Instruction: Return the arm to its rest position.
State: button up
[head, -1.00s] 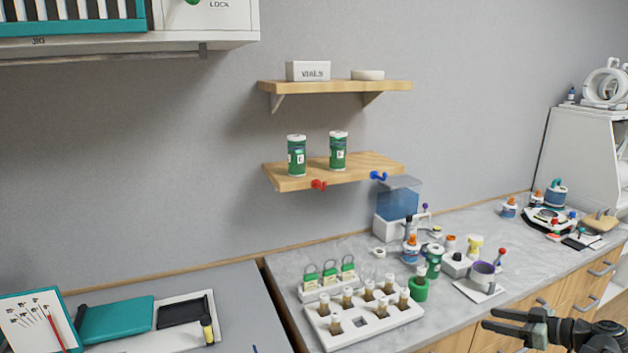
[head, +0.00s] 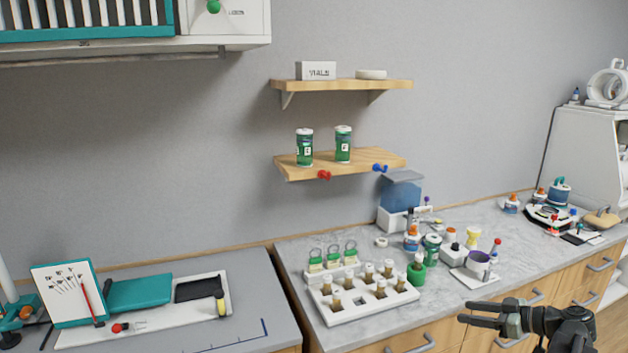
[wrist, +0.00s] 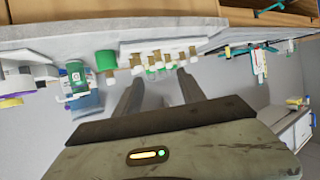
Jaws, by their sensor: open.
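My gripper (head: 484,314) is at the lower right of the head view, in front of the drawer fronts below the counter's edge. Its two fingers point left and are apart, with nothing seen between them. In the wrist view my gripper (wrist: 155,92) shows two dark fingers apart, and the scene appears upside down. The white vial rack (head: 342,316) with several brown vials stands on the counter, to the left of the gripper in the head view. The rack also shows in the wrist view (wrist: 165,44), beyond the fingers.
The marble counter (head: 440,300) carries a green holder (head: 416,274), a purple-rimmed cup (head: 478,266) and several bottles. Two green canisters stand on the lower shelf (head: 372,164). A lower grey bench (head: 250,285) at left holds a teal-framed clipboard (head: 68,290).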

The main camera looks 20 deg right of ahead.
jog(key=w+a+f+n+g+y, duration=0.1)
jog(key=w+a+n+g, duration=0.1)
jog(key=w+a, duration=0.45)
jog(key=w+a+n+g+y, duration=0.1)
jog(key=w+a, duration=0.2)
jog(key=a, duration=0.6)
jog(key=a+f+n+g, duration=0.1)
jog(key=a, duration=0.6)
jog(key=w+a+f+g, duration=0.1)
jog(key=a+f+g, duration=0.1)
jog(key=a, duration=0.4)
jog(key=w+a+f+n+g, duration=0.1)
jog(key=a+f+g, duration=0.1)
jog(key=a, duration=0.5)
jog(key=shift+w+a+f+n, duration=0.15)
jog(key=shift+a+n, duration=0.15)
jog(key=s+a+f+m+g+h, duration=0.2)
jog(key=s+a+f+h, duration=0.15)
jog(key=a, duration=0.35)
jog(key=s+a+f+m+g+h, duration=0.2)
jog(key=a+f, duration=0.2)
jog(key=a, duration=0.2)
jog(key=d+m+h, duration=0.3)
jog(key=d+m, duration=0.3)
jog(key=m, duration=0.2)
jog(key=shift+s+d+f+h, duration=0.25)
jog(key=shift+s+f+h, duration=0.1)
jog(key=shift+s+f, duration=0.1)
